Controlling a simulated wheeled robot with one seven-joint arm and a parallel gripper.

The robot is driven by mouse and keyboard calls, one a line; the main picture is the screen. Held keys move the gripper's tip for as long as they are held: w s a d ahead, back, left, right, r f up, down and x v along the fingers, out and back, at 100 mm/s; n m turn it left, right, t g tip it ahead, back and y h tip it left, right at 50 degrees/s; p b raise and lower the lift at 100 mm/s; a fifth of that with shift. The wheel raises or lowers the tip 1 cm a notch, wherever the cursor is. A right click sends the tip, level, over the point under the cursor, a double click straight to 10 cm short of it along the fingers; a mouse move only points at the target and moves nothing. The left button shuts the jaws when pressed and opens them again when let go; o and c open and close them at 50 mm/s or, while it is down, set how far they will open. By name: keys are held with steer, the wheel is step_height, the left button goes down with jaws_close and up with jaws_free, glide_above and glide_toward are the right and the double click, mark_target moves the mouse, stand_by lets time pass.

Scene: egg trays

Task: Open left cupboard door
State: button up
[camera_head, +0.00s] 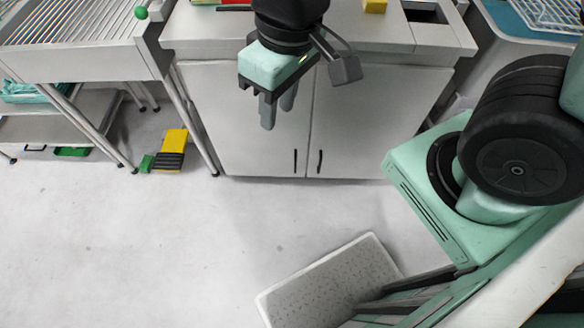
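The cupboard has two pale grey doors, both closed, with a narrow vertical seam between them. The left cupboard door (235,135) has a thin dark vertical handle (295,161) low near the seam. The right door (375,115) has a similar dark handle (320,161) just across the seam. My gripper (278,113) hangs in front of the upper part of the left door, fingers pointing down. It is above the left handle in the picture and apart from it. A small gap shows between its two grey fingers, with nothing held. The gripper body hides part of the door's top edge.
A metal rack table (80,62) stands left of the cupboard. A yellow and black pedal (173,150) lies on the floor beside its leg. A blue basin (510,22) is at the upper right. The floor (180,240) before the doors is clear.

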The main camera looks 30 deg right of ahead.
steer(key=w+d+f+m+t+b, duration=0.15)
steer(key=w+f+b, duration=0.25)
steer(key=f+b, duration=0.45)
steer(key=w+d+f+m+b, duration=0.1)
steer(key=w+f+m+b, duration=0.3)
steer(key=f, duration=0.7)
steer(key=w+d+f+n+t+b, duration=0.1)
steer(key=w+d+f+b, duration=0.15)
steer(key=f+b, duration=0.65)
steer(key=m+t+h+b, duration=0.25)
steer(key=m+b, duration=0.25)
steer(key=b, duration=2.2)
glide_above(295, 173)
steer(key=shift+g+h, duration=0.25)
steer(key=shift+g, duration=0.25)
steer(key=f, duration=4.2)
steer(key=shift+w+d+f, duration=0.15)
steer(key=shift+w+f, duration=0.1)
steer(key=shift+f, duration=0.1)
jaws_close()
